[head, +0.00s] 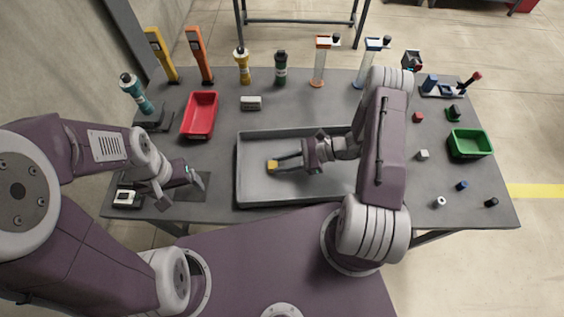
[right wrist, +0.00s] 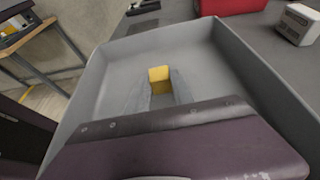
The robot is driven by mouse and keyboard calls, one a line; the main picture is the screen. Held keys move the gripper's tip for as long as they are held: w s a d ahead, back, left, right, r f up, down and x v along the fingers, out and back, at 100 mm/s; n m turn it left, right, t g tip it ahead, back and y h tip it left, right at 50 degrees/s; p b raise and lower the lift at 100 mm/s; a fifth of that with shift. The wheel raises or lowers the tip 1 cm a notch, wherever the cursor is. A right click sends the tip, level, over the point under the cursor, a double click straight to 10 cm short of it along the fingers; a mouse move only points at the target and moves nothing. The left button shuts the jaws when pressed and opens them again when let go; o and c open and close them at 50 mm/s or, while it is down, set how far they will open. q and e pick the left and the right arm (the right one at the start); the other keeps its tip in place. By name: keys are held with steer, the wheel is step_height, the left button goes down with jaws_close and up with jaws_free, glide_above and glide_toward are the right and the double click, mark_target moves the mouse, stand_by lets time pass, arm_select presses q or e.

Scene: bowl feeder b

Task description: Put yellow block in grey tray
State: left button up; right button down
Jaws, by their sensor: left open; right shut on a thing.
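The yellow block (head: 272,165) is inside the left part of the large grey tray (head: 238,170), between the fingertips of my right gripper (head: 277,165). In the right wrist view, the yellow block (right wrist: 159,74) sits at the tips of my right gripper's fingers (right wrist: 160,90), over the tray floor, with the tray's walls (right wrist: 258,65) around it. The right gripper is shut on it. I cannot tell whether the block touches the tray floor. My left gripper (head: 199,180) is open and empty, left of the tray over a dark mat.
A red bin (head: 201,114) stands behind the tray's left end, beside a white-grey box (head: 251,103). A green bin (head: 470,144) and several small blocks are on the right. Bottles and tools line the back edge. My right arm covers the tray's right part.

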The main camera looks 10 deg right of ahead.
steer(key=shift+f, duration=0.1)
steer(key=c, duration=1.1)
jaws_free()
